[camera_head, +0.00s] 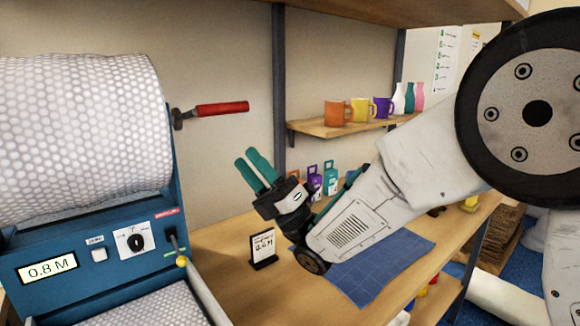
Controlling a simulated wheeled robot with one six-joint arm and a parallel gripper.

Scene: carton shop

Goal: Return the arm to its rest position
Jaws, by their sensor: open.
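My gripper (257,168) is in the middle of the view, at the end of my white arm, which reaches in from the right. Its two green fingers point up and to the left and stand slightly apart. The gripper is open and nothing shows between the fingers. It is above the wooden bench (222,262), in front of the back wall. The arm's links hide part of the bench and shelf behind them.
A blue bubble-wrap machine (90,250) with a large roll (80,130) and red-handled crank (220,109) stands left. A small sign (263,248) and blue mat (385,270) are on the bench. Mugs (360,109) and bottles stand on a shelf (345,128). Small boxes (315,180) are behind my gripper.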

